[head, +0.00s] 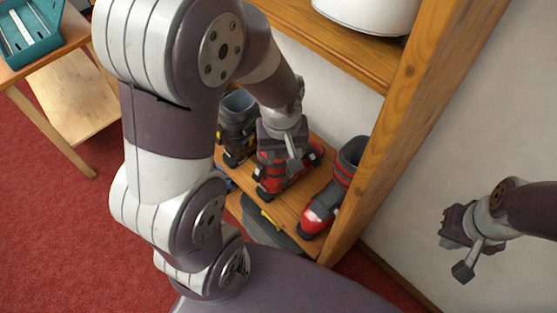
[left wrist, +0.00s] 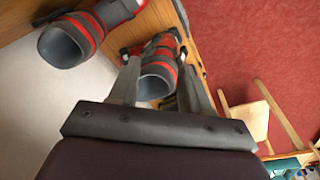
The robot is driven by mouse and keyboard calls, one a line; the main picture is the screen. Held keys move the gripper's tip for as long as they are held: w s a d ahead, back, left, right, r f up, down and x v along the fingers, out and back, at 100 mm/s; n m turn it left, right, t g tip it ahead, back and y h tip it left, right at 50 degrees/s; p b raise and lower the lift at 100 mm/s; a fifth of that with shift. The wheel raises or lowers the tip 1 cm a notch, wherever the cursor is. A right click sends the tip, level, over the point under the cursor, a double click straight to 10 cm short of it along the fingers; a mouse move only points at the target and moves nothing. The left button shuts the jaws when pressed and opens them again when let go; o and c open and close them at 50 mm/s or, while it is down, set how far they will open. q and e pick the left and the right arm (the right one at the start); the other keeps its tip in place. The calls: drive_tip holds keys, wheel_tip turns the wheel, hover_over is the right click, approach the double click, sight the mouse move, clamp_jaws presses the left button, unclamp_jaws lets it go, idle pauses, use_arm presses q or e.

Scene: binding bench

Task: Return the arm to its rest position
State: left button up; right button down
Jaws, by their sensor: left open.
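My left gripper (head: 281,150) reaches down into the lower shelf bay, above and against the view of a red and grey ski boot (head: 275,180). In the left wrist view the fingers (left wrist: 160,84) are spread apart. The boot's hollow cuff (left wrist: 157,82) shows between and beyond them; I cannot tell whether they touch it. My left arm (head: 175,140) crosses the middle of the head view. My right gripper (head: 460,235) hangs at the right before the pale wall; its fingers are not clear.
A second red and grey boot (head: 335,190) stands to the right by the wooden post (head: 400,130). A dark boot (head: 238,125) with yellow stands to the left. The upper shelf (head: 320,45) holds a white object (head: 368,14). A side table with a teal tray (head: 30,35) stands far left.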

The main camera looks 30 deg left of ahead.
use_arm(q)
drive_tip(key=s+m, duration=0.1)
drive_tip(key=m, duration=0.1)
drive_tip(key=s+m, duration=0.1)
drive_tip(key=m, duration=0.1)
drive_tip(key=s+m, duration=0.1)
drive_tip(key=m, duration=0.1)
drive_tip(key=shift+s+d+r, duration=0.2)
drive_tip(key=shift+s+r, duration=0.05)
drive_tip(key=shift+r, duration=0.1)
idle(0.5)
